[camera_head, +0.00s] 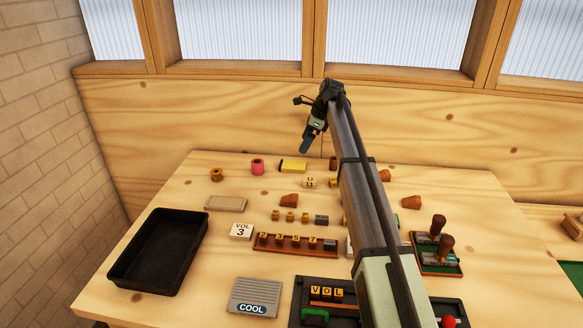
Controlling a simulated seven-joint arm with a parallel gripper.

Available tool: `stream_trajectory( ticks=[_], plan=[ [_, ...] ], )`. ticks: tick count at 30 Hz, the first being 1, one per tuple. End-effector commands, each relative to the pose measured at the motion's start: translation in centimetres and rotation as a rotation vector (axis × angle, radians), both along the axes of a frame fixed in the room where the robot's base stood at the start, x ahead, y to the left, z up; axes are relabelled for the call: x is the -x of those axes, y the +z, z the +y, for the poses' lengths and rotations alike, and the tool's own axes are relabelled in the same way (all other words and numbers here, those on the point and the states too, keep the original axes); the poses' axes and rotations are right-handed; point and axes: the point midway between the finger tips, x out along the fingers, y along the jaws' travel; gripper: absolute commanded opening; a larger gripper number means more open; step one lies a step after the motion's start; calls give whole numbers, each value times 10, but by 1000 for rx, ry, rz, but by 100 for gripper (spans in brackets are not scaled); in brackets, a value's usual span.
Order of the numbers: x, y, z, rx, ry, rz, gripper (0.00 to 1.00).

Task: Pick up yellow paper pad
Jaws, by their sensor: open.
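The yellow paper pad (292,166) lies flat near the back edge of the wooden table, with a dark strip at its left end. My gripper (305,147) is above and just behind the pad's right end in the picture, pointing down, apart from it as far as I can tell. Its jaws are open and hold nothing visible. The gap between the fingers is too small to see clearly.
A black tray (160,252) is at the left. My arm hides part of the table's middle right.

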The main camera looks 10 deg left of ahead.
Motion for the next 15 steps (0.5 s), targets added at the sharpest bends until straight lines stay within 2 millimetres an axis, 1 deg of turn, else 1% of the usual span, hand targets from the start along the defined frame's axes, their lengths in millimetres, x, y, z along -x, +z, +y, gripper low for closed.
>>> stream_trajectory(
  ticks=[1,7,10,15],
  plan=[
    [1,-9,4,0,2,1,96],
    [0,-41,17,0,1,1,96],
    [0,-50,21,0,1,0,96],
    [-2,-56,25,0,1,-2,96]
  ],
)
